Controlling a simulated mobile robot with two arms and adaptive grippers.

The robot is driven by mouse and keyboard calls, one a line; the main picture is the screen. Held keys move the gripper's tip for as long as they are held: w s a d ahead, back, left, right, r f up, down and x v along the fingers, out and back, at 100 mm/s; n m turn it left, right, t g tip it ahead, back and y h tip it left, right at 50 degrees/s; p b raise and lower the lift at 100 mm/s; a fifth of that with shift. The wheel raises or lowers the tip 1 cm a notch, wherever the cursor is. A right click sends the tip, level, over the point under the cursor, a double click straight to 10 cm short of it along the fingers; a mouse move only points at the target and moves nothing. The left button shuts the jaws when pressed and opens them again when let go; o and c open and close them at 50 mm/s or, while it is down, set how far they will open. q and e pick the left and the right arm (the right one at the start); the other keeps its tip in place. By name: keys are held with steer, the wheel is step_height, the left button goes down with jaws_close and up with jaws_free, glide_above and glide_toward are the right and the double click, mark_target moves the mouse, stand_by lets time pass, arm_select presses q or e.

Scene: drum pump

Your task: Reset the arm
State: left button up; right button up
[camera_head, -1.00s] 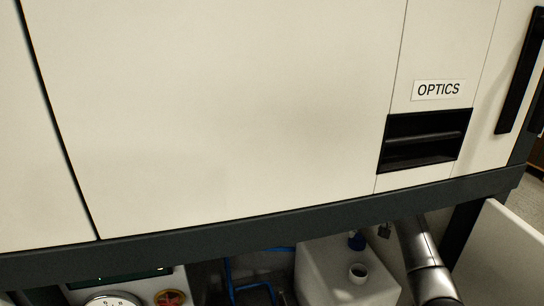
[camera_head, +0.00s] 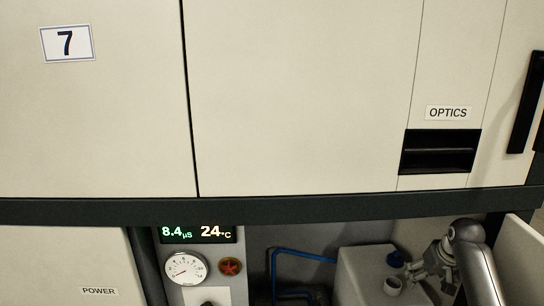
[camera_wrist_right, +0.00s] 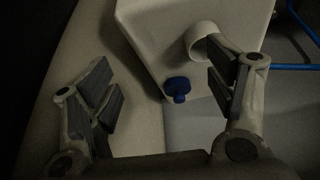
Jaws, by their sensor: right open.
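My right arm comes down at the right edge of the head view. Its gripper (camera_head: 432,268) is beside a white container (camera_head: 358,268) in the recess under the machine. In the right wrist view the gripper (camera_wrist_right: 162,92) has its two fingers wide apart with nothing between their pads. The container (camera_wrist_right: 160,35) is beyond them, with a white spout (camera_wrist_right: 201,40) close behind the right finger in the picture. A blue cap (camera_wrist_right: 178,88) lies in line with the gap between the fingers. I cannot tell whether the finger touches the spout. My left gripper is out of view.
The machine's large panels (camera_head: 300,90) and dark lower rail (camera_head: 290,209) overhang the recess. A blue hose (camera_head: 303,255) runs left of the container. A gauge (camera_head: 186,269) and red knob (camera_head: 230,267) sit further left. A white door panel (camera_head: 522,258) stands right of my arm.

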steer(key=s+a+f+n+g, duration=0.1)
steer(key=s+a+f, duration=0.6)
steer(key=s, duration=0.2)
steer(key=s+a+f+n, duration=0.2)
steer(key=s+a+f, duration=0.4)
steer(key=s+f, duration=0.3)
steer(key=s+a+r, duration=0.2)
steer(key=s+a, duration=0.3)
steer(key=s, duration=0.6)
steer(key=s+a+r, duration=0.2)
steer(key=s+a, duration=0.2)
steer(key=s, duration=0.7)
step_height(320, 180, down, 24)
steer(key=g, duration=0.1)
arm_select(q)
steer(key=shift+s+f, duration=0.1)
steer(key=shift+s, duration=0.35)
arm_select(e)
steer(key=s+d+f+g, duration=0.1)
steer(key=s+d+f, duration=0.2)
steer(key=s+f, duration=1.5)
steer(key=shift+s+g, duration=0.15)
steer(key=shift+g, duration=0.15)
